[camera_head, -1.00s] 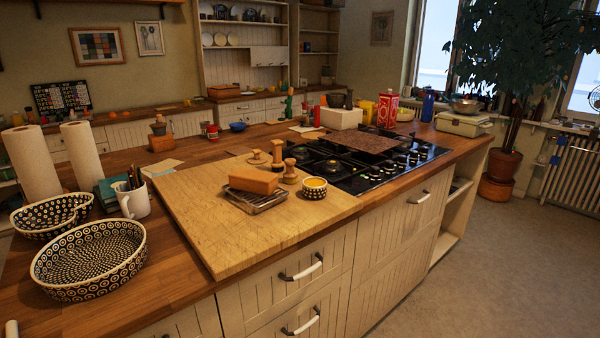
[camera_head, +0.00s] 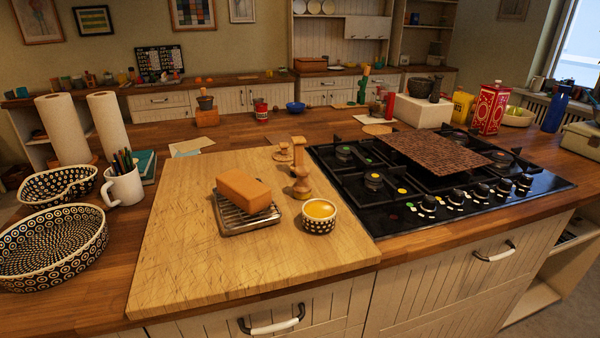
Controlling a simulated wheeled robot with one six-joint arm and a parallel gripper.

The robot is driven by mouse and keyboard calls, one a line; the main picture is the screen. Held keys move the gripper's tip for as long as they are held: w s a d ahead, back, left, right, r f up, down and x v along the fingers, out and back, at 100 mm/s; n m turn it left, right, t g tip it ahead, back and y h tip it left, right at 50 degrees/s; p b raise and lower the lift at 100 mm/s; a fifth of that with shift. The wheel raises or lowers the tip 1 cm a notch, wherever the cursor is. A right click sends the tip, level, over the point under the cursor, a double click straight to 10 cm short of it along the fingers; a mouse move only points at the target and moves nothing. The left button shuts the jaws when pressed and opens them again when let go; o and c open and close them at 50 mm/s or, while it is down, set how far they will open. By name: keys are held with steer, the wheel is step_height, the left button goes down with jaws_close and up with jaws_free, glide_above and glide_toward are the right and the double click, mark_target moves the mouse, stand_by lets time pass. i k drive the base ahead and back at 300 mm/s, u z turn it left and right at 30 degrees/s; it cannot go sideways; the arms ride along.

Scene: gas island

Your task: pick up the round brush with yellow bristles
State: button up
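On the light wooden board (camera_head: 180,240) on the counter stand small turned wooden pieces with knobs. One, a low round piece (camera_head: 283,154), is at the back. A taller wooden piece (camera_head: 301,185) stands in front of it, and another knobbed shape rises right behind it. I cannot make out yellow bristles on any of them, so I cannot tell which is the round brush. A small patterned bowl with a yellow top surface (camera_head: 319,212) stands just in front of them. My gripper is not in view.
An orange-brown block (camera_head: 243,190) rests on a metal rack (camera_head: 247,221) left of the wooden pieces. A black gas hob (camera_head: 420,208) is to the right. Patterned dishes (camera_head: 50,255) and a mug (camera_head: 123,187) stand left. The board's front left is clear.

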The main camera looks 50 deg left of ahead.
mark_target(302, 189)
steer(key=u, duration=0.6)
steer(key=i, duration=0.95)
steer(key=u, duration=1.3)
steer(key=i, duration=0.5)
steer(key=u, duration=0.45)
